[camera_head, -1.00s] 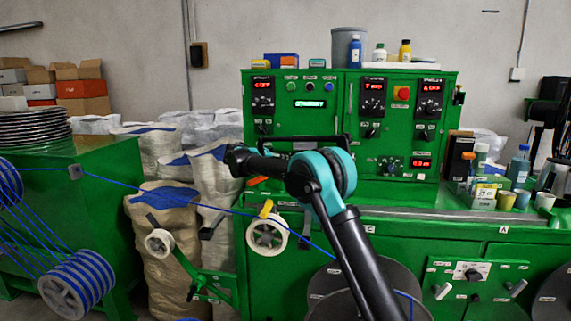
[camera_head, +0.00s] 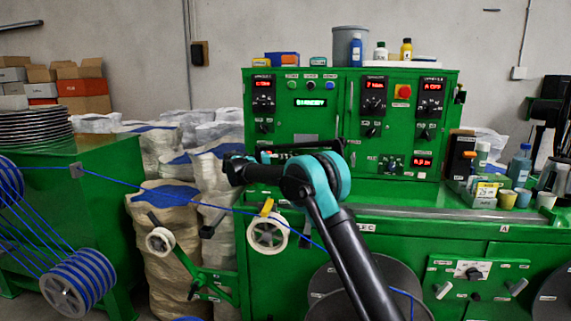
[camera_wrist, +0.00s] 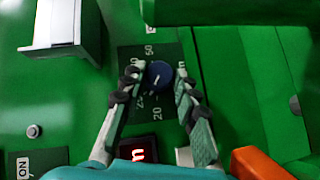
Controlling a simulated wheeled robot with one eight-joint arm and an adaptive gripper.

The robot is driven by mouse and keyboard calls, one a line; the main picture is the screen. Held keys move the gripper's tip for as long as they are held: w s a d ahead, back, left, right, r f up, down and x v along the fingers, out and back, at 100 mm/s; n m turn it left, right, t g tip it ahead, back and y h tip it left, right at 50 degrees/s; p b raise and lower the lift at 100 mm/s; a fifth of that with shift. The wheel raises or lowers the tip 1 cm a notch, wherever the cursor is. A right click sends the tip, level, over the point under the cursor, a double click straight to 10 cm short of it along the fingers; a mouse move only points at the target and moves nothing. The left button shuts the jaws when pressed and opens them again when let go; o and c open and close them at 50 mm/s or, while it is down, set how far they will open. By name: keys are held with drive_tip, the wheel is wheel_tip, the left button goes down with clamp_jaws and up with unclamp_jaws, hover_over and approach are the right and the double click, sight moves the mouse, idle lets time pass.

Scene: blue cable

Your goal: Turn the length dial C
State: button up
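A round dark blue dial (camera_wrist: 158,74) with a pale pointer sits on a dark plate with white numbers, on a green panel in the wrist view. A small lit red display (camera_wrist: 138,152) is below it there, partly covered by my gripper. My gripper (camera_wrist: 161,71) has its two fingers on either side of the dial, the left one very close to it. A narrow gap shows at the right finger; I cannot tell whether either touches. In the head view my own arm hides the fingers and the dial between them.
The green machine has another dial (camera_head: 392,165) and a red emergency button (camera_head: 403,91). In the wrist view a pale box-shaped part (camera_wrist: 62,22) sticks out at upper left and an orange part (camera_wrist: 260,164) at lower right. A blue cable (camera_head: 130,183) runs past spools at left.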

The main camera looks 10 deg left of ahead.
sight(286, 139)
drive_tip(key=o, duration=0.3)
wheel_tip(286, 139, up, 9)
drive_tip(key=shift+d+f, duration=0.15)
drive_tip(key=shift+r, duration=0.65)
drive_tip(key=shift+o, duration=0.2)
